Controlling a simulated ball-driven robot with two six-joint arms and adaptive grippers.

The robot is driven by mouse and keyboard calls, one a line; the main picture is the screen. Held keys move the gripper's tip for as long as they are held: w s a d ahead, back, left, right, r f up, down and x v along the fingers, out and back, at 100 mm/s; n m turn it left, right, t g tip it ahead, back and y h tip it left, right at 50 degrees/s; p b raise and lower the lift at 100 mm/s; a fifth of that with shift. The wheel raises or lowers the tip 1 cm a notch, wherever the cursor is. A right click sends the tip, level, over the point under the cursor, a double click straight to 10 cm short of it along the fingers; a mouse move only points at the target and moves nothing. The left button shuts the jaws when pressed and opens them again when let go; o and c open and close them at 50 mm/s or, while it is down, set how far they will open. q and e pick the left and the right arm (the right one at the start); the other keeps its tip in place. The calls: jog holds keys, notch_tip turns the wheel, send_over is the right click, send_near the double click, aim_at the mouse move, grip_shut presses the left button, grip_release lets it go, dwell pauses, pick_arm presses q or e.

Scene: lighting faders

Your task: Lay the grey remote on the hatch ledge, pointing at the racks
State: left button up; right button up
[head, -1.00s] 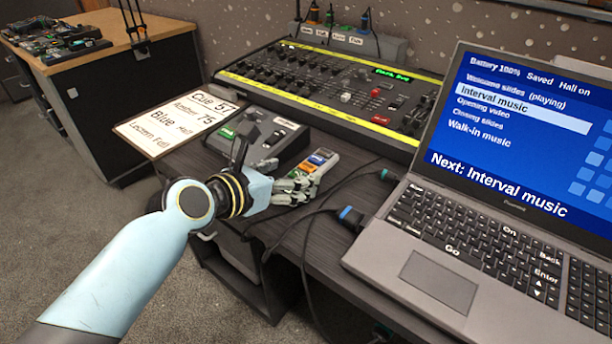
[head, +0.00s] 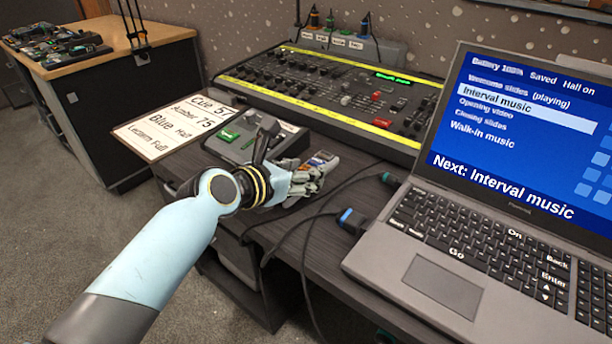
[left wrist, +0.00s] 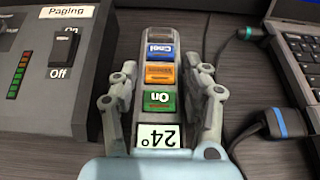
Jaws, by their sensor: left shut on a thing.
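The grey remote (left wrist: 158,122) lies between my left fingers in the left wrist view. It has a 24° display and green, orange and blue buttons, the green one reading "On". I cannot tell whether the remote touches the desk. I cannot make out the hatch ledge or racks for certain. My right gripper is not in view.
A paging box (head: 245,135) stands close left of the remote. The lighting desk (head: 330,95) is behind, the laptop (head: 440,220) to the right. Cables with a blue plug (head: 352,218) lie between remote and laptop. A cue sheet (head: 165,125) lies at the left.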

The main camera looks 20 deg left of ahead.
pick_arm(q)
jog(key=shift+c, duration=1)
jog(key=shift+r, duration=0.1)
